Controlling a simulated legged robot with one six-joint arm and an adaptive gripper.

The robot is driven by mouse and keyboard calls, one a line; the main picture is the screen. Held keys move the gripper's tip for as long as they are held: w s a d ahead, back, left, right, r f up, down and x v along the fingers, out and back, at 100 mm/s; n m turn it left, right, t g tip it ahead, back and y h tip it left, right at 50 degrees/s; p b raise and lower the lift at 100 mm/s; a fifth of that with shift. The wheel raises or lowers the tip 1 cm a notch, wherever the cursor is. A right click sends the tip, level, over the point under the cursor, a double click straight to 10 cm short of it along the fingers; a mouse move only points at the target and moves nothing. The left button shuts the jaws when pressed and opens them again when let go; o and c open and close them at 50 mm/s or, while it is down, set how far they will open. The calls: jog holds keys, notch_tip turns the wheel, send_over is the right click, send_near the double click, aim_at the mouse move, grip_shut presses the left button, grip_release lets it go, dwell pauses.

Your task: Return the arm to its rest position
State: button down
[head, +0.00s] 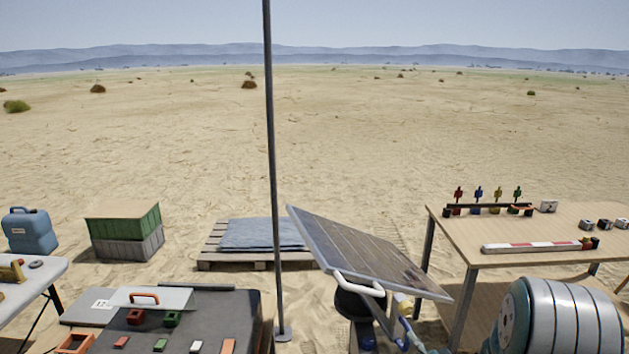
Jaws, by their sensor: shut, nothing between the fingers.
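My gripper is not in view. A large banded grey-and-white rounded body with a teal cap stands close at the lower right; it looks like part of my own arm. The hand end of the arm does not show, so its pose cannot be told.
A wooden table (560,242) at the right holds small coloured figures and a striped scale bar (530,247). A tilted solar panel (365,250) and an upright pole (271,170) stand near the middle. A dark table (225,315) with coloured blocks is at lower left. Open sand lies beyond.

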jog(key=s+r+n+g+h, duration=0.45)
jog(key=r+h, duration=0.25)
jog(key=r, duration=0.5)
jog(key=s+a+r+n+g, duration=0.1)
jog(key=s+a+g, duration=0.1)
jog(key=s, duration=0.6)
jog(key=s+a+r+n+g, duration=0.1)
jog(key=s+a+r+g, duration=0.1)
jog(key=s, duration=0.6)
jog(key=s+a+r+n+g+y, duration=0.1)
jog(key=s+a+g, duration=0.2)
jog(key=s, duration=0.6)
jog(key=shift+a+r+n, duration=0.3)
jog(key=shift+a+n, duration=0.05)
